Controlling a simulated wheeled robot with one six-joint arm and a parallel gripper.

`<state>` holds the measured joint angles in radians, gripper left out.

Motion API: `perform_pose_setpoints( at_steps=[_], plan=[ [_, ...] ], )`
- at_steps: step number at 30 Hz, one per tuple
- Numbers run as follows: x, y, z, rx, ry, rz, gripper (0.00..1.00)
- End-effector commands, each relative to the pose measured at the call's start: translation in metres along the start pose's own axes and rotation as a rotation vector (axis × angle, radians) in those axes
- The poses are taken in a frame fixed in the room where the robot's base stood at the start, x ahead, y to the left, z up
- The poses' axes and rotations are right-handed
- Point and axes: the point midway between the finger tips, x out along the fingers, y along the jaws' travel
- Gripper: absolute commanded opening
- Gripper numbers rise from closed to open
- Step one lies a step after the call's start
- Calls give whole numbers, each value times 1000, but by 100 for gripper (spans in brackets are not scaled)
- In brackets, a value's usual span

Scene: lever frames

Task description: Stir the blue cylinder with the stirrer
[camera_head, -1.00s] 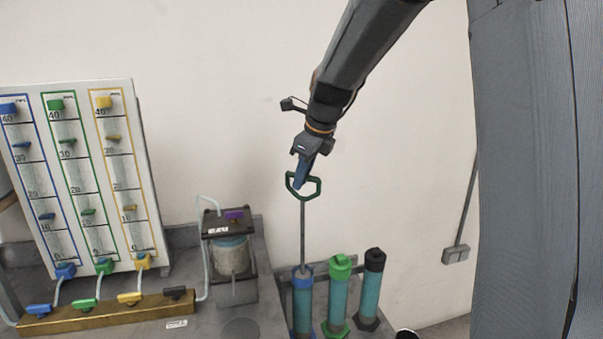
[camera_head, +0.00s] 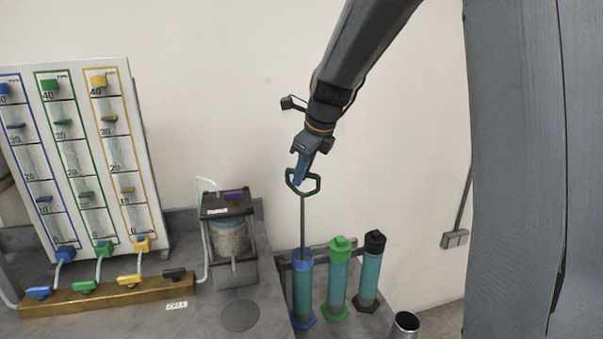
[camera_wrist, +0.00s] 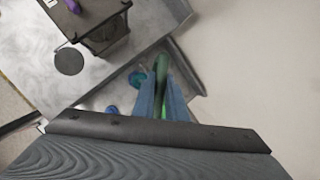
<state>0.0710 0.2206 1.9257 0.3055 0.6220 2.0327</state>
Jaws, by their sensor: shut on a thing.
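The stirrer (camera_head: 302,218) is a thin grey rod with a green loop handle (camera_head: 304,183). My gripper (camera_head: 300,180) is shut on the handle, which also shows between my fingers in the wrist view (camera_wrist: 161,75). The rod hangs upright, and its lower end is hidden in the open top of the blue cylinder (camera_head: 303,290). The blue cylinder has a blue rim, a blue foot and teal contents. It stands upright at the left of a row of three.
The green-capped cylinder (camera_head: 338,280) and black-capped cylinder (camera_head: 370,272) stand close to the right. A metal cup (camera_head: 405,324) is at the front right. A tank (camera_head: 230,235), a valve block (camera_head: 110,298) and a gauge panel (camera_head: 85,160) are on the left.

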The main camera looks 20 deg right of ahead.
Motion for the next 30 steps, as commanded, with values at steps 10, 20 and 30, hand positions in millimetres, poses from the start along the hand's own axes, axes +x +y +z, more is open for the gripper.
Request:
perform_pose_setpoints(
  at_steps=[10, 20, 30],
  plan=[
    [13, 3, -6, 1, 1, 1, 0],
    [32, 7, -13, 0, 0, 1, 0],
    [52, 11, -21, 1, 0, 1, 0]
  ],
)
